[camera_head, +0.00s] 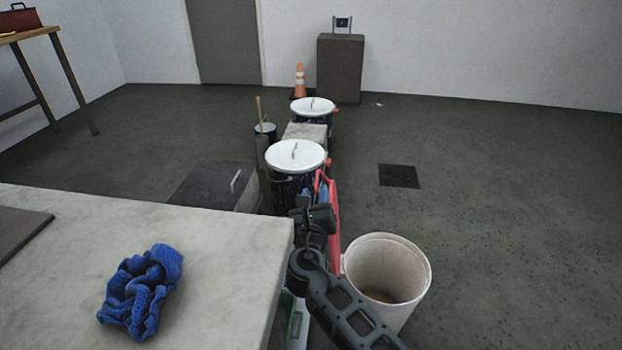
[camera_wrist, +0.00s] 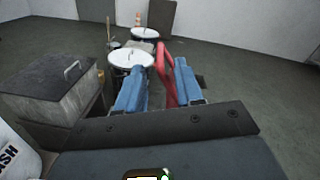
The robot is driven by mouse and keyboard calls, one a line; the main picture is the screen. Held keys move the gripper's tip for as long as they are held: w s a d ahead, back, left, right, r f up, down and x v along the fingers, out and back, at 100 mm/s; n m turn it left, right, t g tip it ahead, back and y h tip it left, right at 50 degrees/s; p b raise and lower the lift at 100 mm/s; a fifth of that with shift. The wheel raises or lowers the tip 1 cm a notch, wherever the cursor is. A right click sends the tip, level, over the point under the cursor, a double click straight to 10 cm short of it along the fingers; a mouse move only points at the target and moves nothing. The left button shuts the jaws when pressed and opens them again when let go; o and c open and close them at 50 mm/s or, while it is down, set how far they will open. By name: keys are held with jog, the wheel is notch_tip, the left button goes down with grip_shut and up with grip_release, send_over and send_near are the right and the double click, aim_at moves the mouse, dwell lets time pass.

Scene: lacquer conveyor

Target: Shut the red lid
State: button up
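The red lid (camera_head: 334,232) shows in the head view as a narrow red strip, steeply tilted, beside my gripper (camera_head: 322,196) and left of the white bucket. My arm hides part of it, and what it is hinged to is hidden. In the wrist view a red bar of it (camera_wrist: 166,78) rises between the two blue fingers of my gripper (camera_wrist: 159,72). The fingers are spread apart with gaps around the bar. I cannot tell whether either finger touches it.
Two dark drums with white lids (camera_head: 296,154) (camera_head: 313,105) stand ahead. A grey box (camera_head: 206,183) stands left of them. A white bucket (camera_head: 421,277) stands right of my arm. A pale table (camera_head: 220,252) with a blue cloth (camera_head: 142,290) is at left. The right floor is mostly clear.

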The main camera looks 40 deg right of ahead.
aim_at(318, 171)
jog(key=b+x, duration=0.1)
jog(key=x, duration=0.5)
jog(key=shift+w+d, duration=0.25)
jog(key=shift+d, duration=0.05)
jog(key=shift+c, duration=0.2)
grip_shut()
